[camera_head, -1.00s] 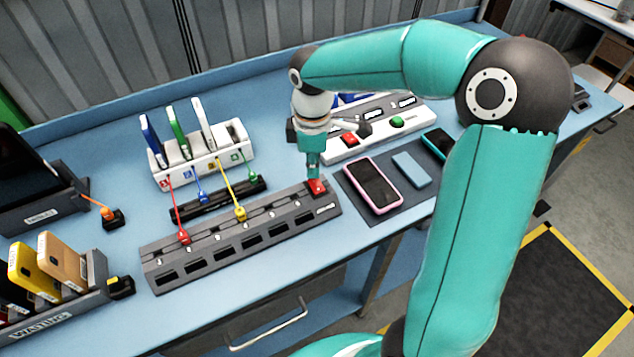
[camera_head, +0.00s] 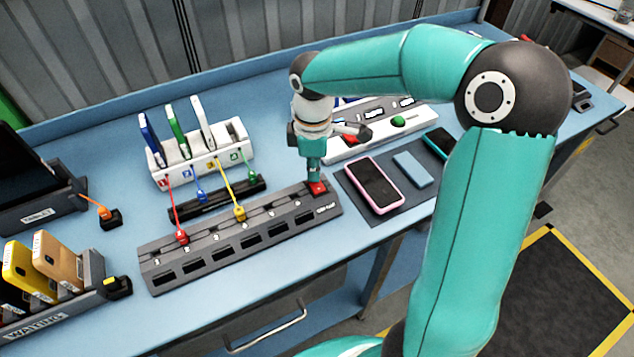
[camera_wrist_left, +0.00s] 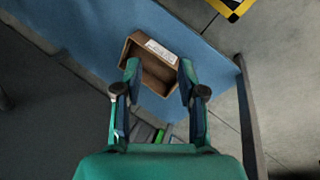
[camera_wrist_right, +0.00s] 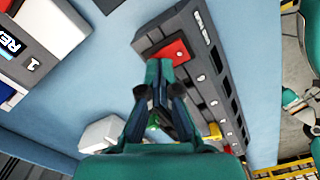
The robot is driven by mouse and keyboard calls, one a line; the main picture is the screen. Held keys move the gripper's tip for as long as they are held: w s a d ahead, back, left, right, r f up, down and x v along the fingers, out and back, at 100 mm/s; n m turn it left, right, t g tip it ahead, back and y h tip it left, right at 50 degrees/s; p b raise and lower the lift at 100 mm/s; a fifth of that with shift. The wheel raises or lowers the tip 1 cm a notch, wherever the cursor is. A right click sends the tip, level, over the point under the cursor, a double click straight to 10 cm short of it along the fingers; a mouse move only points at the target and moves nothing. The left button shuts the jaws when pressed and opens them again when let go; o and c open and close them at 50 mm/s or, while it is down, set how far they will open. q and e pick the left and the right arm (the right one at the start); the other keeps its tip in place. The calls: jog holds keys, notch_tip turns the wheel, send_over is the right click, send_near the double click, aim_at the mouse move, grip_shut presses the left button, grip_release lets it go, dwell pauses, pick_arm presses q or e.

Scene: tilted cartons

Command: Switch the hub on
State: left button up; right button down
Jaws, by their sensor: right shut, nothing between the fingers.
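The hub (camera_head: 215,255) is a long grey strip with a row of dark slots, lying across the bench; red and yellow plugs sit on it. Its red switch (camera_head: 318,188) is at the right end and also shows in the right wrist view (camera_wrist_right: 174,50). My right gripper (camera_head: 314,180) is shut and empty, pointing down at the switch; its fingertips (camera_wrist_right: 160,66) are at the switch's edge. I cannot tell whether they touch it or whether it is pressed. My left gripper (camera_wrist_left: 159,72) shows only in its wrist view, open and empty above a brown carton (camera_wrist_left: 134,50).
A white charging rack (camera_head: 205,162) holds several upright phones behind a black strip (camera_head: 215,200). A console with red and green buttons (camera_head: 398,122) stands behind my right gripper. A pink phone (camera_head: 374,185) lies on a dark mat to the right. A waiting rack (camera_head: 85,298) is at front left.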

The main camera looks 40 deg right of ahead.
jog(key=shift+f+b, duration=0.3)
jog(key=shift+f, duration=0.15)
jog(key=shift+r, duration=0.15)
jog(key=shift+r+p, duration=3)
jog(key=shift+r, duration=0.45)
